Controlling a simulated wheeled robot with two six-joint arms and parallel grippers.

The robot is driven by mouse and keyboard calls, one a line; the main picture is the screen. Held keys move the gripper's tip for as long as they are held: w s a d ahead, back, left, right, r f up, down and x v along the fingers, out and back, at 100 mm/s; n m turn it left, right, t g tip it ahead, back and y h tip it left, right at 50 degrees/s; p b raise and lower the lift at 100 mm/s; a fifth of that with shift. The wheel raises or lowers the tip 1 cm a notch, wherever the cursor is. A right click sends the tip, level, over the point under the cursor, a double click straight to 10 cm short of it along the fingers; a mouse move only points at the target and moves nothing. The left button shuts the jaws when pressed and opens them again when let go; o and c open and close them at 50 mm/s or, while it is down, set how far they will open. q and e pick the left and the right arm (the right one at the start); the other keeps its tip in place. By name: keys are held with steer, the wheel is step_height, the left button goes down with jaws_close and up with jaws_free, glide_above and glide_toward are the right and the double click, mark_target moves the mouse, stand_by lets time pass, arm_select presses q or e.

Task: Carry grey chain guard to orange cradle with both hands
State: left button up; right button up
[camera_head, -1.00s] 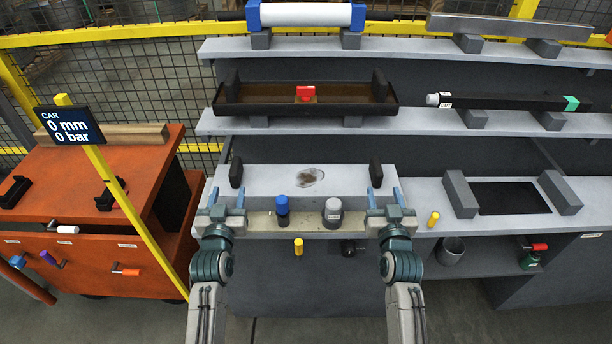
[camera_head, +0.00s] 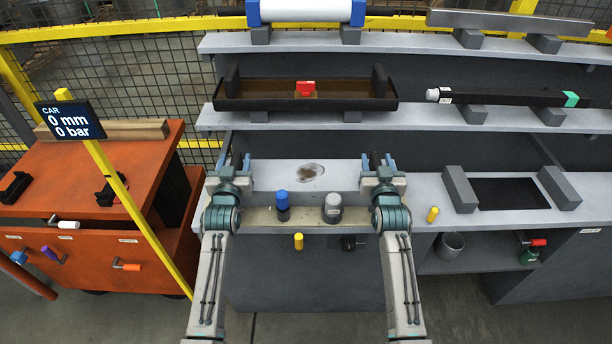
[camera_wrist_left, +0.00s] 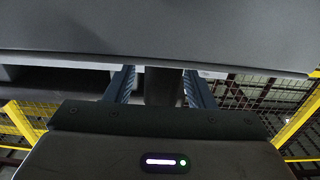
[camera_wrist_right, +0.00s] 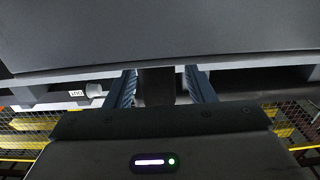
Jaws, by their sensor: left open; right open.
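The grey chain guard (camera_head: 345,172) looks to be the long grey box on the middle bench, with a dark stain on top and an upright black handle at each end. My left gripper (camera_head: 237,163) is open around its left handle, which shows between the fingers in the left wrist view (camera_wrist_left: 163,87). My right gripper (camera_head: 377,162) is open around its right handle, also between the fingers in the right wrist view (camera_wrist_right: 157,86). Contact cannot be told. The orange cradle appears to be the orange cart (camera_head: 70,190) at left, with black rests (camera_head: 14,188) on top.
A yellow post with a display (camera_head: 70,121) stands between cart and bench. A blue-capped bottle (camera_head: 282,206) and a grey-capped one (camera_head: 333,208) stand before the guard. A brown tray (camera_head: 270,92) is on the shelf above. Two grey blocks (camera_head: 460,188) stand right.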

arm_select(q)
steer(key=shift+w, duration=0.1)
arm_select(e)
steer(key=shift+w, duration=0.1)
arm_select(q)
steer(key=shift+c, duration=0.2)
arm_select(e)
steer(key=shift+c, duration=0.2)
arm_select(q)
jaws_close()
arm_select(e)
jaws_close()
stand_by(0.6)
arm_select(q)
steer(key=shift+r, duration=0.15)
arm_select(e)
steer(key=shift+r, duration=0.2)
